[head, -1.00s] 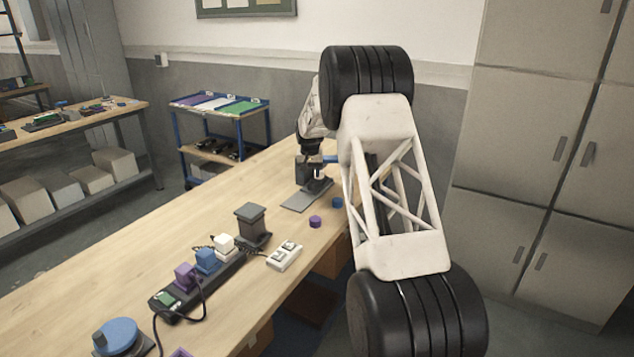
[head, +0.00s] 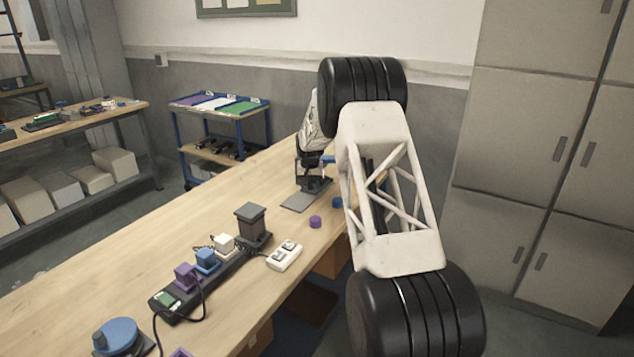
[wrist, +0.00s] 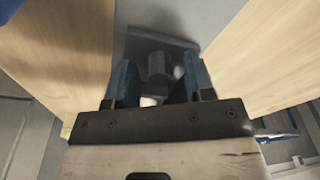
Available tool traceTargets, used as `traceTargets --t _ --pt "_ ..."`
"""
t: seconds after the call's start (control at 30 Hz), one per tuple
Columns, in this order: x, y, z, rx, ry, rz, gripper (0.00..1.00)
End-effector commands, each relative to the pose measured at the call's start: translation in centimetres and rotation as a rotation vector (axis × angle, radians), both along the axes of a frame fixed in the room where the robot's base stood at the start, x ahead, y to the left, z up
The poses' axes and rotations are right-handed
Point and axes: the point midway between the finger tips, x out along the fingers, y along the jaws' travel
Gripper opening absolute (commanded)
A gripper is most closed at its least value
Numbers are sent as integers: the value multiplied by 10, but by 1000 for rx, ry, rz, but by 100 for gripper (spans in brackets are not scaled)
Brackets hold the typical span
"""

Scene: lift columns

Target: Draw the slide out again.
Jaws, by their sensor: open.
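The task's slide seems to be part of a dark grey fixture with a flat grey plate (head: 299,202), far along the bench in the head view. In the wrist view I see a grey round post or knob (wrist: 157,68) on a grey base. My gripper (wrist: 157,78) is open, its two bluish fingers on the left and right of that post. I cannot tell whether they touch it. In the head view my gripper (head: 313,174) is low over the fixture and partly hides it. How far out the slide stands is not clear.
A purple cap (head: 316,221) and a blue cap (head: 337,202) lie near the fixture. Nearer stand a dark grey column (head: 251,222), a white two-button box (head: 284,256), a strip with coloured plugs (head: 207,280) and a blue disc (head: 117,335). The bench's left side is clear.

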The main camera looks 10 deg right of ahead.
Motion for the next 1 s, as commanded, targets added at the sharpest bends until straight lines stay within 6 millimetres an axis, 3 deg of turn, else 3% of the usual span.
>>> traceTargets --t 0.17,0.4,1.0 --pt "0 0 0 0 0 0 46" --pt "0 0 0 0 0 0 10" --pt "-10 11 0 0 1 0 10"
